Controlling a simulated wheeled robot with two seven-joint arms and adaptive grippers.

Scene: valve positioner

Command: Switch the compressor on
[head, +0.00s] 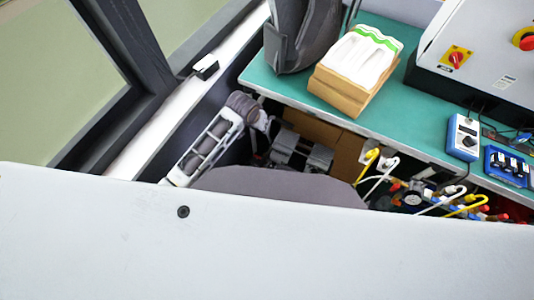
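No object in view is clearly marked as the compressor. A grey machine (303,152) sits under the bench, partly hidden, and I cannot tell whether it is the compressor. At the upper right, a light grey cabinet (490,50) carries a red rotary switch on a yellow plate (457,59) and a red knob on yellow (525,40). The switch's setting is too small to read. Neither of my grippers shows in the head view.
A green bench top (290,90) holds a stack of white and brown packets (357,70), a dark grey bag-like object (300,35), a blue box with a knob (463,138) and a blue block (506,166). Yellow and white hoses (380,165) hang below. The lower view is blocked.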

